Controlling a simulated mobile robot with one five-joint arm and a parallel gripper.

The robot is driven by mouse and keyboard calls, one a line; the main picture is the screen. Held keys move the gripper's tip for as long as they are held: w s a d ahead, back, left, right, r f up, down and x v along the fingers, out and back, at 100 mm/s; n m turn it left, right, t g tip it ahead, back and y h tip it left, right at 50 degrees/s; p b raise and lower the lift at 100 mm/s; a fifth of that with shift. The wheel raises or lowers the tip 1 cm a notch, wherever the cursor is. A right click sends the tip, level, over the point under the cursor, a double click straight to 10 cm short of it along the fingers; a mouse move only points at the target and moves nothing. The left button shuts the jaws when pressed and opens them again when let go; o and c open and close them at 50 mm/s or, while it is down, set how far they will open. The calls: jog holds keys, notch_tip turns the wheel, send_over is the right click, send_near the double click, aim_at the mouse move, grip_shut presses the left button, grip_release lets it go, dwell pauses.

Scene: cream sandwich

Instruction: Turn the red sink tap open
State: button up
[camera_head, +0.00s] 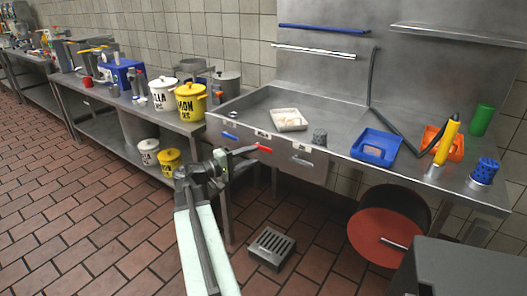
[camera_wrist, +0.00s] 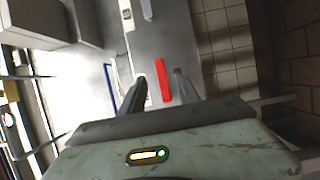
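The red sink tap handle (camera_head: 264,148) is a short red lever on the front panel of the metal sink. My gripper (camera_head: 248,157) is just in front of that panel, with its tip close to the red handle. In the wrist view the red handle (camera_wrist: 162,80) appears as an upright red bar between the two fingers of my gripper (camera_wrist: 160,90). The fingers are apart, with a gap on each side of the bar. I cannot tell how deep the handle sits between them.
A blue handle (camera_head: 229,136) is further left on the same panel. The sink counter above holds a white tray (camera_head: 289,119), a blue tray (camera_head: 376,147) and an orange tray. A floor drain (camera_head: 270,246) lies below.

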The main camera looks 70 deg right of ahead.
aim_at(267, 151)
jog(key=x, duration=0.5)
grip_shut()
dwell(1.3)
jog(key=shift+d, duration=0.25)
jog(key=shift+s+a, duration=0.1)
jog(key=shift+s, duration=0.05)
